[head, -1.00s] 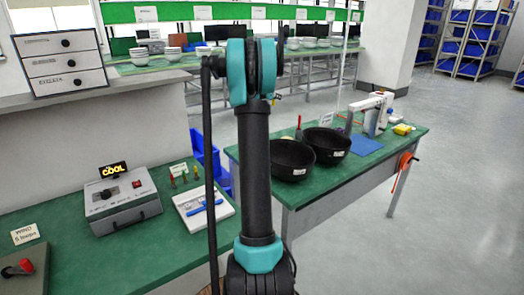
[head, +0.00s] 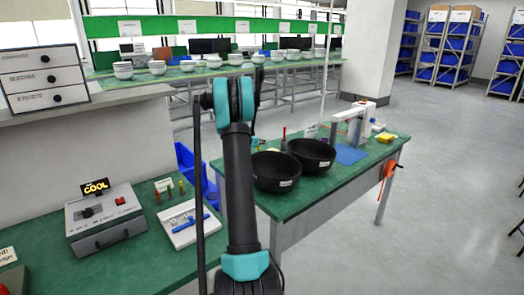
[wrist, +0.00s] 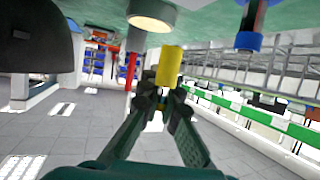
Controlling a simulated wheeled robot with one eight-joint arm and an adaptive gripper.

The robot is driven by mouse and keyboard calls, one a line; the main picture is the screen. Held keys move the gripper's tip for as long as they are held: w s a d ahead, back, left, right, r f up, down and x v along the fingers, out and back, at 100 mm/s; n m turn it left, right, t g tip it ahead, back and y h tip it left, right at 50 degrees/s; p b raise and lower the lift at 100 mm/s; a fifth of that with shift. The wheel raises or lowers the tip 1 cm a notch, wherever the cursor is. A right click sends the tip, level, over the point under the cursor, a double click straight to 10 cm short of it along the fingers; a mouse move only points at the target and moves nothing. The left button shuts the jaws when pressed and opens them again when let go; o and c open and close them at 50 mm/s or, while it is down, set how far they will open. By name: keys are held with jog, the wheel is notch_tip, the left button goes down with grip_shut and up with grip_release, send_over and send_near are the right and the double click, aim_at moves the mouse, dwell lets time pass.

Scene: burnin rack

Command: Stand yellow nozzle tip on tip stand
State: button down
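In the wrist view, a yellow cylindrical piece (wrist: 169,64), apparently the yellow nozzle tip, sticks out between the fingertips of my gripper (wrist: 166,97). The fingers appear closed around its base. In the head view my arm hides the gripper and the piece. Several small coloured upright pieces (head: 171,190) stand by a label on the left green bench; they are too small to tell whether they are on the tip stand. The wrist view is tilted, with a green surface across the top and a pale round-ended piece (wrist: 151,14) near the yellow one.
Two black bowls (head: 276,172) stand on the right green table (head: 345,183), with a red upright piece (head: 284,133) behind. The left bench holds a grey control box (head: 103,220) and a white tray (head: 178,238). Open floor lies right.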

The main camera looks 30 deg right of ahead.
jog(key=shift+f, duration=2.1)
jog(key=c, duration=1.7)
grip_release()
jog(key=shift+f, duration=0.15)
jog(key=shift+a+r, duration=0.2)
jog(key=shift+r, duration=0.05)
jog(key=v, duration=1.1)
jog(key=shift+s+a, duration=0.2)
